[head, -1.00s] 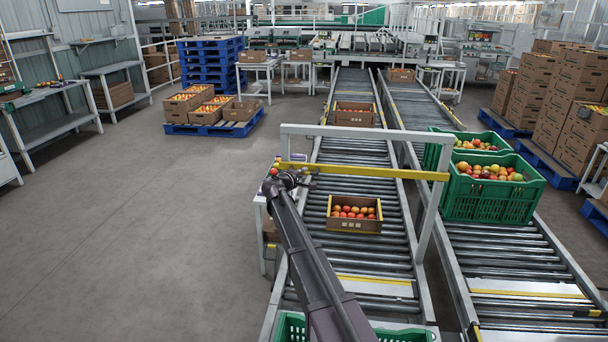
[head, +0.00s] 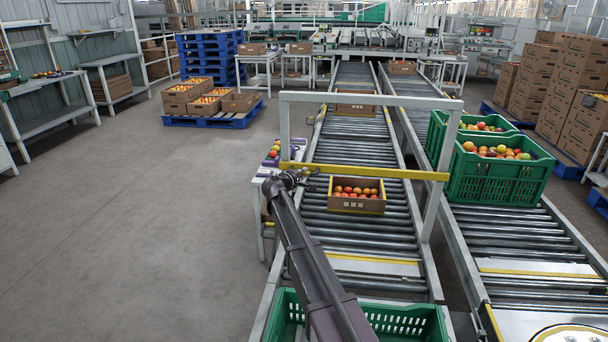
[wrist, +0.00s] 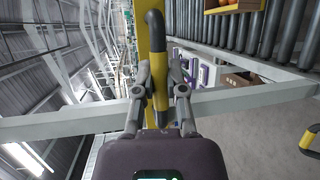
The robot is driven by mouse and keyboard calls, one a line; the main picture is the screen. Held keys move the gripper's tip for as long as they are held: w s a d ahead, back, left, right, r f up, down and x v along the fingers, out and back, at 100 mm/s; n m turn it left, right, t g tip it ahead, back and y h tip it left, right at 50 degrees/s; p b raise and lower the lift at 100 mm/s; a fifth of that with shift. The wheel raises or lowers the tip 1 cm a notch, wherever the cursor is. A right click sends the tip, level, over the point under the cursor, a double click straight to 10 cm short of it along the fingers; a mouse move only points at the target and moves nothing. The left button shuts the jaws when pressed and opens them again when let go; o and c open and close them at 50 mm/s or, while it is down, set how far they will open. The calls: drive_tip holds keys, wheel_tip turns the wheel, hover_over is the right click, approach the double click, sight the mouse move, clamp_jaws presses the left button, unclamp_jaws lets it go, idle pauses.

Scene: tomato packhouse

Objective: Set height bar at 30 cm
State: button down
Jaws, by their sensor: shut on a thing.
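The yellow height bar (head: 375,172) spans level across the pale grey gate frame (head: 370,100) over the left roller lane, well below its top beam. My gripper (head: 300,178) is at the bar's left end, beside the left post. In the wrist view my gripper (wrist: 160,92) is shut on a handle (wrist: 155,35), dark at its bent part and yellow between the fingers. The yellow bar also shows behind it (wrist: 143,35), and a grey frame member (wrist: 60,124) crosses the picture. No height marks can be read.
An open carton of tomatoes (head: 357,196) sits on the rollers, just below the bar in the picture. A green crate (head: 400,322) stands at the near end. Filled green crates (head: 495,183) stand on the right lane.

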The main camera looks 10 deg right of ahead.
drive_tip(key=shift+f+b, duration=1.35)
drive_tip(key=shift+f, duration=0.55)
drive_tip(key=c, duration=0.7)
unclamp_jaws()
drive_tip(key=shift+s, duration=0.1)
